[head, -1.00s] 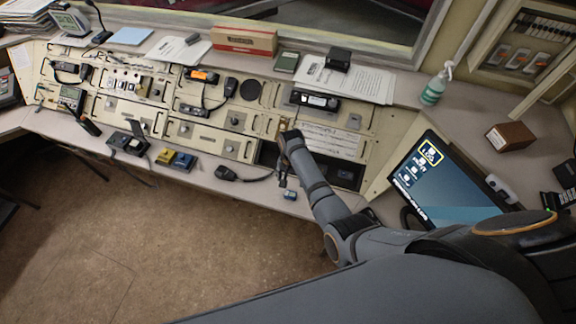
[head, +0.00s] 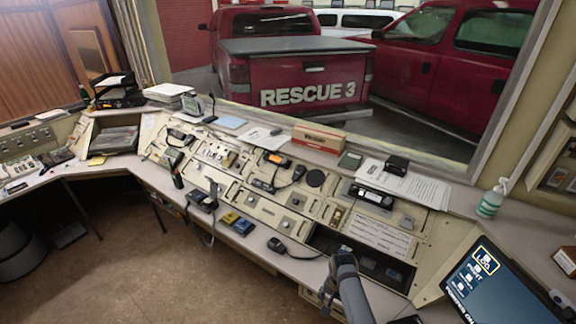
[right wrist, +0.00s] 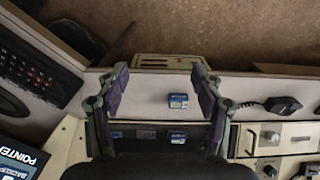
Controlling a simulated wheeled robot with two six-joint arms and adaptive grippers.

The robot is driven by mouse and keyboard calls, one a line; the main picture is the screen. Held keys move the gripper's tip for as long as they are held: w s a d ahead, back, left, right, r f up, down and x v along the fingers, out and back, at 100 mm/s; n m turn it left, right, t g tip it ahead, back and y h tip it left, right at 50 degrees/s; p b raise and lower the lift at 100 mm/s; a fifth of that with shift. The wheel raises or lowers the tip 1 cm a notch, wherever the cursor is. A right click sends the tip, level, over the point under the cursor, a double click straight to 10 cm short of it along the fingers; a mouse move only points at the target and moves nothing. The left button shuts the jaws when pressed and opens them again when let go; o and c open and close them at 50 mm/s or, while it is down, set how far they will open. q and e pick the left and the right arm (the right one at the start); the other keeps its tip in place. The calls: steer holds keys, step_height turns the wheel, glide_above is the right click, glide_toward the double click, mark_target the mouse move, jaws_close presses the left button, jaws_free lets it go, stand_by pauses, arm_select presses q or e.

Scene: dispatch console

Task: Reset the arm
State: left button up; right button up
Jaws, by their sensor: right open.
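My right arm comes in from the bottom of the head view, and its gripper (head: 332,284) is by the front ledge of the console (head: 265,238), below the open dark bay (head: 335,243). In the right wrist view my right gripper (right wrist: 159,76) is open, its two fingers wide apart with nothing held. A small blue box (right wrist: 178,100) lies on the ledge between and beyond the fingers. The arm seems to hide that box in the head view. My left gripper is not in view.
A lit monitor (head: 498,290) stands right of the arm. A green-tinted spray bottle (head: 490,203) and papers (head: 405,185) are on the upper shelf. A hand microphone (head: 277,245) with a cord lies on the ledge left of the gripper. The floor in front is clear.

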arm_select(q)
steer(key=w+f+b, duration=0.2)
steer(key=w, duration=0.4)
arm_select(e)
steer(key=s+d+f+n+b, duration=0.1)
steer(key=s+d+f+b, duration=0.1)
steer(key=s+f, duration=0.55)
steer(key=s+d+f+n+b, duration=0.2)
steer(key=s+f, duration=0.3)
steer(key=f, duration=0.6)
steer(key=s+d+f+n+b, duration=0.1)
steer(key=s+d+f+b, duration=0.15)
steer(key=s+f, duration=0.5)
arm_select(q)
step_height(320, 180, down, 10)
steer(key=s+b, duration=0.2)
steer(key=b, duration=0.1)
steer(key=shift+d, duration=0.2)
arm_select(e)
steer(key=s+d+f+n, duration=0.1)
steer(key=s+d+f, duration=0.2)
steer(key=s+f, duration=0.3)
steer(key=s+d+f+n+t, duration=0.1)
steer(key=s+f, duration=0.5)
steer(key=s, duration=0.7)
steer(key=d+n, duration=0.1)
steer(key=d, duration=0.1)
steer(key=shift+s+d+f+h, duration=0.25)
steer(key=shift+d+f+h, duration=0.05)
steer(key=shift+d+h, duration=0.1)
